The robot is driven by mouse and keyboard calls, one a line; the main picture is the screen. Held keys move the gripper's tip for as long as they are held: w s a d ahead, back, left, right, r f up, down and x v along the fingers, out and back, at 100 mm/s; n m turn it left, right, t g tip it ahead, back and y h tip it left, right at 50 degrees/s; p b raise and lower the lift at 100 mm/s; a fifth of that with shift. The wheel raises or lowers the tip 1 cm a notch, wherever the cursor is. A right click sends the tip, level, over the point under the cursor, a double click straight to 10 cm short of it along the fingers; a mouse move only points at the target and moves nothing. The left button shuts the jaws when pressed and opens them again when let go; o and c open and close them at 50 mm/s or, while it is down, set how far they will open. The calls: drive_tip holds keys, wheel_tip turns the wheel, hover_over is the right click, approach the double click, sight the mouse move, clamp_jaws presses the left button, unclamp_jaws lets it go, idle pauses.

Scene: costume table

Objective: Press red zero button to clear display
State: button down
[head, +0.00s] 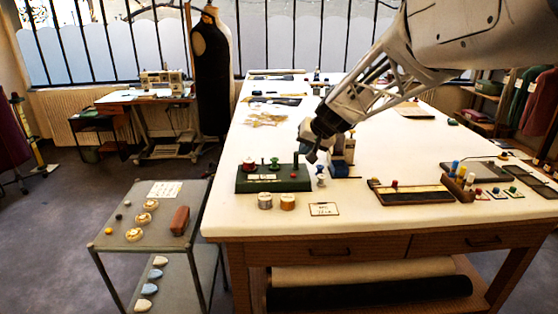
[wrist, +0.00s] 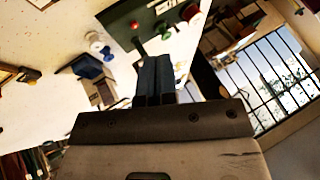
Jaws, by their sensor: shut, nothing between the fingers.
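A dark green box (head: 272,182) stands near the front left of the white table; it also shows in the wrist view (wrist: 122,20). On its top are a large red button (head: 249,165), a green knob (head: 274,163) and a small red-tipped part at the right end, seen in the wrist view (wrist: 134,24). The large red one shows there too (wrist: 189,11). I cannot tell which red part is marked zero. A pale strip on the box's front is too small to read. My gripper (head: 313,157) is shut and empty, above the table just right of the box.
A white-and-blue spool-like piece (head: 320,175) and a blue block (head: 342,160) stand right of the box. Two round tins (head: 276,201) and a lettered card (head: 323,209) lie in front. A dark tray (head: 410,193) is further right. A grey trolley (head: 160,240) stands left of the table.

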drive_tip(key=m+t, duration=0.1)
drive_tip(key=t, duration=0.1)
hover_over(293, 175)
wheel_tip(293, 175, down, 6)
drive_tip(key=shift+w+d+y, duration=0.3)
drive_tip(key=shift+d+y, duration=0.05)
drive_tip(key=shift+y, duration=0.05)
drive_tip(key=shift+f, duration=0.25)
drive_tip(key=shift+f, duration=4.25)
drive_tip(key=shift+f, duration=0.9)
drive_tip(key=shift+r, duration=0.9)
drive_tip(key=shift+r, duration=0.1)
